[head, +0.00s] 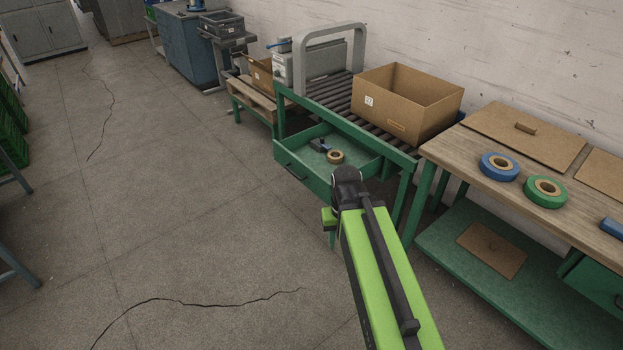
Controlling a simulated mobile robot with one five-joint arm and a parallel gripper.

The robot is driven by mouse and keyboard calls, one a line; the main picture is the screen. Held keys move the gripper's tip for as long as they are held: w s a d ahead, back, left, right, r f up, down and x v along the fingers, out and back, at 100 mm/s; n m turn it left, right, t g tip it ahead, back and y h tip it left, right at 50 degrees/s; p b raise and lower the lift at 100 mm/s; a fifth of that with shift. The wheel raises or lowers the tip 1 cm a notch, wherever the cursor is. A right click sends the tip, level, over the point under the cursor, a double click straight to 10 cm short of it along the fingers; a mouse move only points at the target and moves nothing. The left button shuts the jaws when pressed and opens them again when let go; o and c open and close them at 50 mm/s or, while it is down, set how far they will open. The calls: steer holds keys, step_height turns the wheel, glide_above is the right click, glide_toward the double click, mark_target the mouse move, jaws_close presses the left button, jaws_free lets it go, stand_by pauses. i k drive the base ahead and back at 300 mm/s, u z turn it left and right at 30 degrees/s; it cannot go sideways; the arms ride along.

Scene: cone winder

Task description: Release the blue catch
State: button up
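I cannot make out a blue catch for certain. A small blue bar (283,42) shows on top of a grey box-shaped unit (282,68) at the far end of the roller conveyor; it is too small to tell what it is. My green arm reaches up from the bottom of the head view to a dark joint in front of the open drawer. My gripper does not show; it is hidden beyond that joint.
The green drawer (290,158) stands open, holding a tape roll (335,156) and a dark tool (320,146). An open carton (395,113) sits on the conveyor. A workbench (480,198) at right bears blue (486,170) and green (530,197) tape rolls.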

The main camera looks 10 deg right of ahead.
mark_target(322, 143)
steer(key=u, duration=0.15)
steer(key=i, duration=0.9)
steer(key=u, duration=1.7)
steer(key=k, duration=0.15)
steer(key=u, duration=1)
steer(key=k, duration=0.65)
steer(key=z, duration=1.6)
